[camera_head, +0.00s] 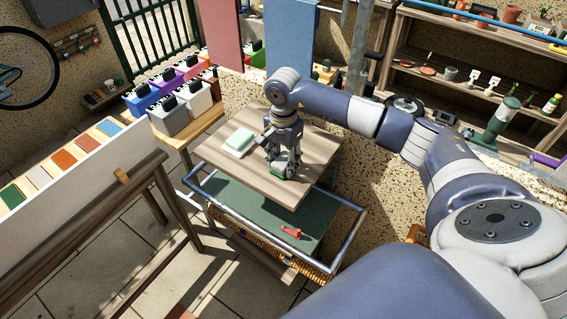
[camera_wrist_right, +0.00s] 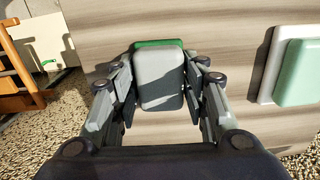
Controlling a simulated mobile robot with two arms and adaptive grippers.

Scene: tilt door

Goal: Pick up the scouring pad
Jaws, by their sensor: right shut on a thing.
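The scouring pad (camera_wrist_right: 158,80) is a rounded grey block with a green layer showing along its far edge in the right wrist view. In the head view only a green and pale bit of the pad (camera_head: 280,174) shows under my fingers. My right gripper (camera_head: 283,163) points down over the wooden board (camera_head: 228,160) and is shut on the pad, one finger on each side, as the right wrist view also shows (camera_wrist_right: 160,72). I cannot tell whether the pad touches the board. My left gripper is not in view.
A pale green block (camera_head: 239,139) on a white base lies on the board, left of my right gripper. Below is a cart with a green shelf (camera_head: 255,207) holding a red object (camera_head: 291,232). Several coloured bins (camera_head: 168,117) stand behind left; a wooden frame (camera_head: 130,190) stands at left.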

